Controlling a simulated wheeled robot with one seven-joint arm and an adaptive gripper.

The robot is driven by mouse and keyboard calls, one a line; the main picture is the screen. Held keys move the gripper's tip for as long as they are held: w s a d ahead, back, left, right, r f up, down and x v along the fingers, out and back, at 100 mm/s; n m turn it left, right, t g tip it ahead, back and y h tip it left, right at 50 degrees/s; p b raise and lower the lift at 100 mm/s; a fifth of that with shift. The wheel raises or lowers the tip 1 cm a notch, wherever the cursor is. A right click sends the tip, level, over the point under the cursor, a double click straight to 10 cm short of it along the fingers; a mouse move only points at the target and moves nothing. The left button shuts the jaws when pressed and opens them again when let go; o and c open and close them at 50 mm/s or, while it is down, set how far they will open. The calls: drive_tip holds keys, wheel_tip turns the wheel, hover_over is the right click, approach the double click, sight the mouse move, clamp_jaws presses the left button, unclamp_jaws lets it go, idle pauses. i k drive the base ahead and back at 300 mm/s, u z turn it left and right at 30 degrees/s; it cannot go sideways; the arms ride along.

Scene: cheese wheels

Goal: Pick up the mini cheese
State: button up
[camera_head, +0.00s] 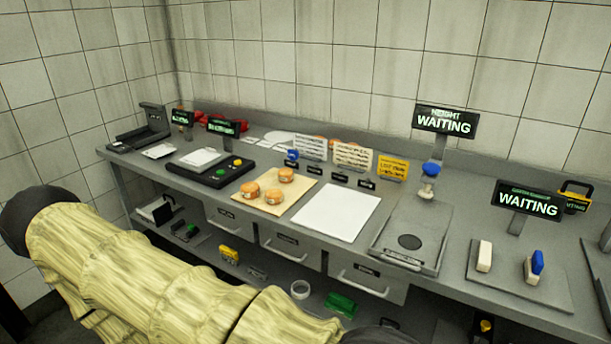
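Three small orange cheese wheels with pale labels lie on a tan board (243,200) on the grey workbench. One mini cheese (250,190) is at the left, one (274,197) is at the front, and one (286,174) is at the back right. They sit close together and nothing holds them. More orange round shapes show behind the upright cards, partly hidden. My arm, in a pale yellow sleeve, crosses the lower left in front of the bench. My gripper is not in view.
A white sheet (338,211) lies right of the board, and a black scale-like device (211,171) stands left. Upright cards (353,157) stand behind. A grey height station (412,238) with a "WAITING" sign (444,120) is farther right. Drawers and a cluttered shelf are below.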

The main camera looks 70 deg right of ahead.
sight(273, 196)
drive_tip(key=k, duration=0.1)
drive_tip(key=z, duration=1.05)
